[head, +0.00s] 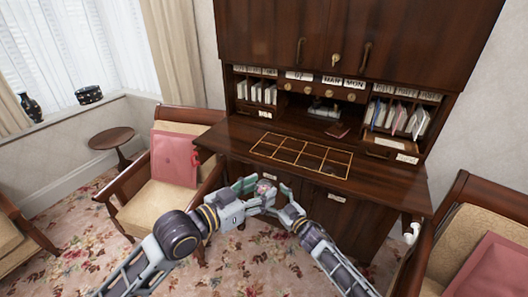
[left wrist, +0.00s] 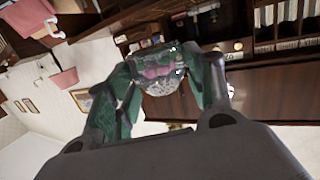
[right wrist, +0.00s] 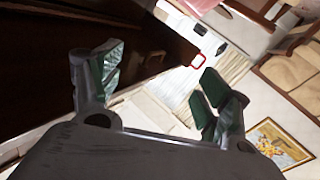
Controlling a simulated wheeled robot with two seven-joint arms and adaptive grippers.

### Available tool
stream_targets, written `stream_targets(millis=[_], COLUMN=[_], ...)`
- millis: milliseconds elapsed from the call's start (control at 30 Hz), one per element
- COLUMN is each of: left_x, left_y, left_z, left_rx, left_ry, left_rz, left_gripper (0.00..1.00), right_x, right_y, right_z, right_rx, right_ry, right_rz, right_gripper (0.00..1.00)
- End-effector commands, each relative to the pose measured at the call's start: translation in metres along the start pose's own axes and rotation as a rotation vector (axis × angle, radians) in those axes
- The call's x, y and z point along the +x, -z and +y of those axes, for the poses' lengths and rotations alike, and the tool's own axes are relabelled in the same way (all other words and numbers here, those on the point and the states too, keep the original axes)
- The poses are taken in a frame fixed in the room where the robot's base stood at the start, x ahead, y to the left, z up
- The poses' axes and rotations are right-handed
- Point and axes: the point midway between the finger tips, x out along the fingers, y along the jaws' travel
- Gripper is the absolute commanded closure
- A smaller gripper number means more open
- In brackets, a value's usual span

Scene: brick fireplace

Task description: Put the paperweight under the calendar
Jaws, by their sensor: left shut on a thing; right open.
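My left gripper (head: 252,188) is shut on a round glass paperweight (head: 265,187) with pink inside, held in front of the desk's front edge. In the left wrist view the paperweight (left wrist: 160,75) sits between the green-padded fingers (left wrist: 163,88). My right gripper (head: 284,193) is open and empty beside it, and its spread fingers (right wrist: 155,85) show in the right wrist view. The calendar shows as white blocks reading 02 (head: 299,75), MAR (head: 332,79) and MON (head: 354,83), in a row across the desk's upper shelf, above small drawers.
The dark wooden desktop (head: 225,133) has a gold-lined grid (head: 301,154) and is mostly clear. A small red book (head: 338,130) lies near the back, by an open niche holding a metal item (head: 322,110). Papers (head: 392,116) fill the right pigeonholes. Armchairs (head: 165,165) stand either side.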

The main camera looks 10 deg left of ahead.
Motion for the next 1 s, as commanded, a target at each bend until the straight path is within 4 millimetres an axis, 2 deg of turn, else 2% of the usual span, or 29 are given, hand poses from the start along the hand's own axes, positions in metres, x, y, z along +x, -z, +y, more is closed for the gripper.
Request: stream_targets(millis=[33,100,400,500,700,1000], left_x=[0.000,0.000,0.000,0.000,0.000,0.000], left_y=[0.001,0.001,0.001,0.001,0.001,0.001], left_z=[0.000,0.000,0.000,0.000,0.000,0.000], left_rx=[0.001,0.001,0.001,0.001,0.001,0.001], left_ry=[0.000,0.000,0.000,0.000,0.000,0.000], left_rz=[0.002,0.002,0.002,0.002,0.002,0.002], left_gripper=[0.80,0.80,0.80,0.80,0.80,0.80], right_x=[0.006,0.012,0.032,0.036,0.044,0.050], right_y=[0.019,0.042,0.145,0.172,0.212,0.261], right_z=[-0.002,-0.006,-0.030,-0.037,-0.045,-0.059], right_rx=[-0.014,-0.031,-0.138,-0.189,-0.305,-0.496], right_ry=[0.018,0.042,0.170,0.212,0.284,0.396], right_rz=[0.033,0.075,0.263,0.317,0.410,0.539], right_gripper=[0.23,0.23,0.23,0.23,0.23,0.23])
